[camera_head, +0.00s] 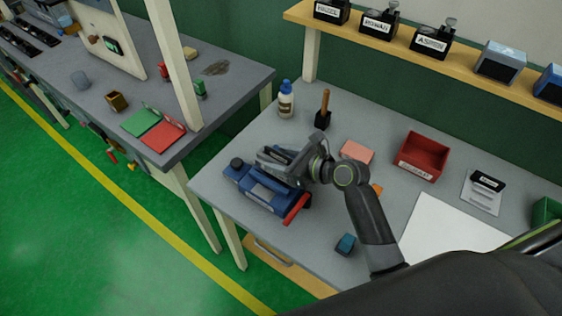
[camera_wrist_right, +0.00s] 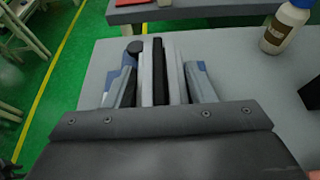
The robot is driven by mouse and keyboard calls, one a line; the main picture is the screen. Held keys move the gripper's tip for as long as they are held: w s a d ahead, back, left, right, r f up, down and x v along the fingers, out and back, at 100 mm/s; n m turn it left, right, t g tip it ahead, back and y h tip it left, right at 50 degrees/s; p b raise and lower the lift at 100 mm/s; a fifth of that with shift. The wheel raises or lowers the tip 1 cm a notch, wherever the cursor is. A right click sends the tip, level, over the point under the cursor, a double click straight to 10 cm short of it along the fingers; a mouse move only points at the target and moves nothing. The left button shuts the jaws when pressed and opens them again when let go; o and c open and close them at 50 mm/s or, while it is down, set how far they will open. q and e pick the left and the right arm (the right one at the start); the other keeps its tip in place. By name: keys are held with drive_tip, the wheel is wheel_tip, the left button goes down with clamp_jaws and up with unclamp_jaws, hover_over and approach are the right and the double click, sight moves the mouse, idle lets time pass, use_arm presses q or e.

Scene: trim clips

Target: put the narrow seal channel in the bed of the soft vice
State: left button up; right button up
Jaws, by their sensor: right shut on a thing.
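The soft vice (camera_head: 265,192) is blue with a pale grey middle and a red end, and lies on the grey bench near its front left edge. My right gripper (camera_head: 276,160) is right over the vice and hides part of its bed. In the right wrist view it (camera_wrist_right: 160,82) is shut on the narrow seal channel (camera_wrist_right: 158,70), a long thin black strip between pale sides. Blue parts of the vice show on both sides there. I cannot tell whether the channel touches the bed. My left gripper is not in view.
A white bottle (camera_head: 286,100) and a wooden-handled brush (camera_head: 323,110) stand behind the vice. A pink block (camera_head: 357,151), a red bin (camera_head: 423,157) and a small blue block (camera_head: 345,244) are to its right. A white sheet (camera_head: 445,238) lies farther right.

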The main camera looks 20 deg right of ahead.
drive_tip(key=shift+f, duration=0.75)
drive_tip(key=o, duration=1.1)
drive_tip(key=shift+f, duration=0.1)
drive_tip(key=shift+c, duration=0.2)
drive_tip(key=v, duration=1.2)
